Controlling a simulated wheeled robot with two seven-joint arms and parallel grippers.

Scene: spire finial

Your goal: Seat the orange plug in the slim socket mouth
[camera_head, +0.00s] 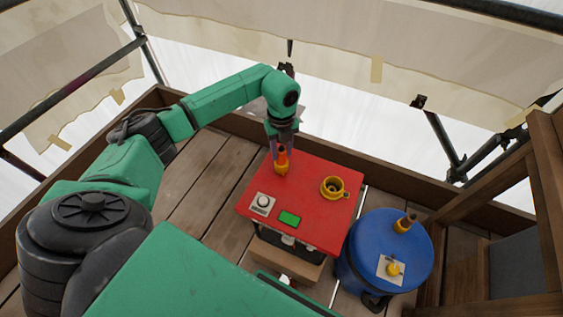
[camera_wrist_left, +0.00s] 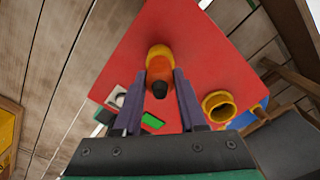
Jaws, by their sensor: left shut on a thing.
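The orange plug (camera_head: 282,156) is upright between the fingers of my left gripper (camera_head: 280,146), which is shut on it. The slim yellow socket (camera_head: 281,169) stands on the red table top directly under the plug. The plug's lower end meets or enters its mouth; I cannot tell how deep. In the left wrist view the orange plug (camera_wrist_left: 160,68), with a dark upper end, overlaps the yellow socket (camera_wrist_left: 158,51), whose mouth is mostly hidden. The left gripper's fingers (camera_wrist_left: 163,76) lie on either side of the plug. My right gripper is not in view.
A wider yellow socket (camera_head: 333,188) stands open to the right on the red top (camera_head: 305,205). A white dial (camera_head: 262,203) and a green panel (camera_head: 289,218) are near its front. A blue drum (camera_head: 365,238) at right holds a brown-and-yellow piece (camera_head: 405,223) and a yellow knob (camera_head: 393,269).

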